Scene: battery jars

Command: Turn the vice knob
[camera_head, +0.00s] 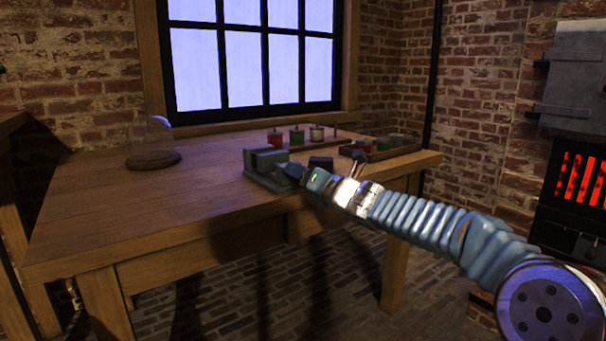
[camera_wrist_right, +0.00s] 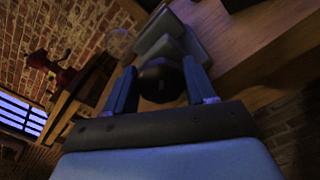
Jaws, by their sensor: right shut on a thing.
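The grey vice (camera_head: 262,163) stands on the wooden table near its front right edge. My right gripper (camera_head: 308,178) reaches in from the right and is at the near side of the vice. In the right wrist view, the dark round vice knob (camera_wrist_right: 160,80) sits between the two blue fingers of my right gripper (camera_wrist_right: 161,84), which is shut on it. The vice's grey body (camera_wrist_right: 172,38) shows just beyond the knob. In the head view the knob is hidden or too small to make out. My left gripper is not in view.
On the wooden table (camera_head: 130,207), a glass dome (camera_head: 153,145) on a round base stands at the left. Several small coloured jars stand behind the vice and in a wooden tray (camera_head: 408,148). A furnace glows at far right. The table's left front is clear.

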